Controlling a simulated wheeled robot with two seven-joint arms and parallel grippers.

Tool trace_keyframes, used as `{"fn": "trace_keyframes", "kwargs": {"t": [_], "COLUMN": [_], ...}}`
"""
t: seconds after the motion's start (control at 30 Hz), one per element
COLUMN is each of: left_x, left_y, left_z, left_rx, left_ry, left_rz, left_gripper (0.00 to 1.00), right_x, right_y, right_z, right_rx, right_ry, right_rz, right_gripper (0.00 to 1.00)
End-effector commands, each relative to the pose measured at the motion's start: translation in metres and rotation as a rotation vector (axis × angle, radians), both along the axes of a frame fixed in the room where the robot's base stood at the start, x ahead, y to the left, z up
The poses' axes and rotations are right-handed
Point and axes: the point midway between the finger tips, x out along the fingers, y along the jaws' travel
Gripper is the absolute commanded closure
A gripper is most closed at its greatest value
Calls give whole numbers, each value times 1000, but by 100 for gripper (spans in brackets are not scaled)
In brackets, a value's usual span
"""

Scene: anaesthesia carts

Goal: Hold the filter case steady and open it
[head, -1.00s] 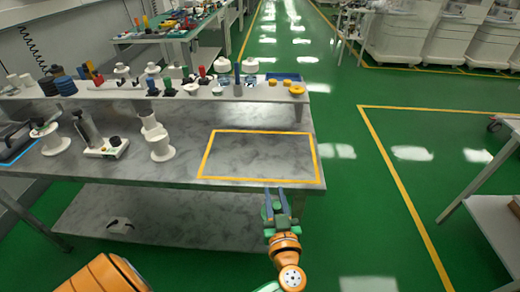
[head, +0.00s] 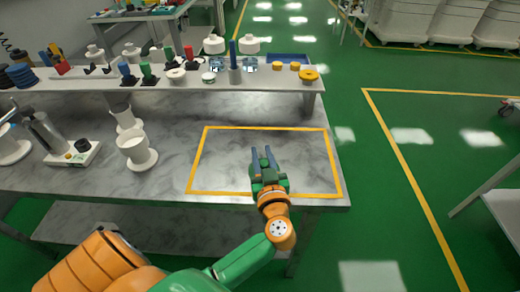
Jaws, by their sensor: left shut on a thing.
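My left gripper (head: 264,160) is over the front part of the yellow-outlined area (head: 206,160) on the marble-topped bench. Its two dark blue fingers point away from me. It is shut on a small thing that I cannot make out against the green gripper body. I cannot pick out a filter case for certain in the head view. My right gripper is out of view.
Inside the yellow outline the bench top is otherwise bare. White stands (head: 138,155) and a device with a base plate (head: 75,155) are to the left. The raised shelf (head: 190,84) behind holds several small items, yellow rings (head: 308,75) and a blue tray (head: 287,60).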

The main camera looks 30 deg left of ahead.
Motion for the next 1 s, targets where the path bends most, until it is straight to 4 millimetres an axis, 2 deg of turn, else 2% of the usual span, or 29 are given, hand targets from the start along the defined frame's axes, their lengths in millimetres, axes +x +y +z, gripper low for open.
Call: {"fn": "trace_keyframes", "kwargs": {"t": [0.03, 0.23, 0.43, 0.47, 0.5, 0.57, 0.87, 1.0], "left_x": [0, 0, 0, 0, 0, 0, 0, -18], "left_y": [0, 1, 1, 1, 1, 1, 0, -16], "left_z": [-7, -2, -6, -5, -5, -5, -3, -2], "left_rx": [-1, -1, 0, 0, 0, 0, -1, -5], "left_ry": [-4, -1, 1, 0, 0, 0, -2, 2], "left_rz": [-2, -2, -1, -1, -1, -1, -2, -3], "left_gripper": [100, 100, 100, 65, 54, 40, 40, 40], "right_x": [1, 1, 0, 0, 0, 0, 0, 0], "right_y": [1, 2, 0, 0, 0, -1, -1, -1], "right_z": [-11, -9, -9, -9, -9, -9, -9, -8], "right_rx": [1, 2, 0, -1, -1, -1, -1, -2], "right_ry": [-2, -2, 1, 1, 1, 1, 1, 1], "right_rz": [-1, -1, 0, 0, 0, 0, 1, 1], "right_gripper": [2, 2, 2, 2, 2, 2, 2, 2]}}
